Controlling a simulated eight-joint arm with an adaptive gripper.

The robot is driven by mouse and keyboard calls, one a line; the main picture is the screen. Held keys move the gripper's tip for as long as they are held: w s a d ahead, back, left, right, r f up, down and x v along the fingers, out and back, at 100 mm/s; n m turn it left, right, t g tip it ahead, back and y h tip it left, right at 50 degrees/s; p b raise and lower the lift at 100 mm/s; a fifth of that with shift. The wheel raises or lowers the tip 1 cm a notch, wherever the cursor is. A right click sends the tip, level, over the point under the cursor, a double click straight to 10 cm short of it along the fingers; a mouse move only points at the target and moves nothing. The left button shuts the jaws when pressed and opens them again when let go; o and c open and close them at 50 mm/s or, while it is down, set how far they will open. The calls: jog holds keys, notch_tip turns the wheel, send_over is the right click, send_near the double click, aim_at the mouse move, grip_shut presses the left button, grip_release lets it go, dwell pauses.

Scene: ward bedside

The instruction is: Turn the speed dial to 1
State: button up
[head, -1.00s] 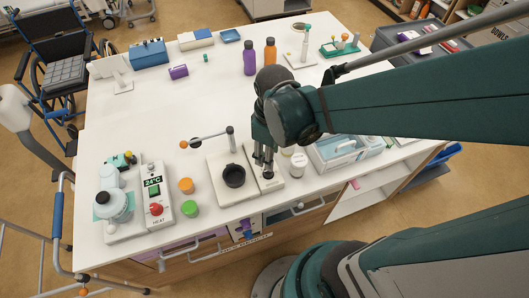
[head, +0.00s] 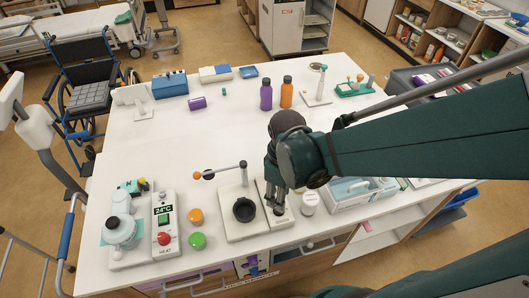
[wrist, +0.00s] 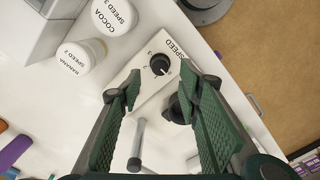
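The speed dial (wrist: 159,66) is a black round knob with a white pointer mark, on a white panel (wrist: 138,76) lettered SPEED. A small digit on the panel reads as 2; the other marks are too small to tell. In the wrist view my gripper (wrist: 158,85) is open, with its two green fingers apart and nothing between them. The knob shows just beyond the fingertips, apart from them as far as I can see. In the head view my gripper (head: 275,195) is over the panel, and the dial (head: 279,210) shows just below the fingers.
A black cup (head: 244,209) stands on the mixer base left of the panel. White jars (head: 310,202) and a clear-lidded box (head: 357,192) stand close on the right. Orange and green lids (head: 197,241) and a heater unit (head: 165,225) are farther left. The table's middle is clear.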

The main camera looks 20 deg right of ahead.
jog(key=shift+f+b, duration=0.65)
jog(key=shift+f, duration=2.8)
jog(key=c, duration=0.9)
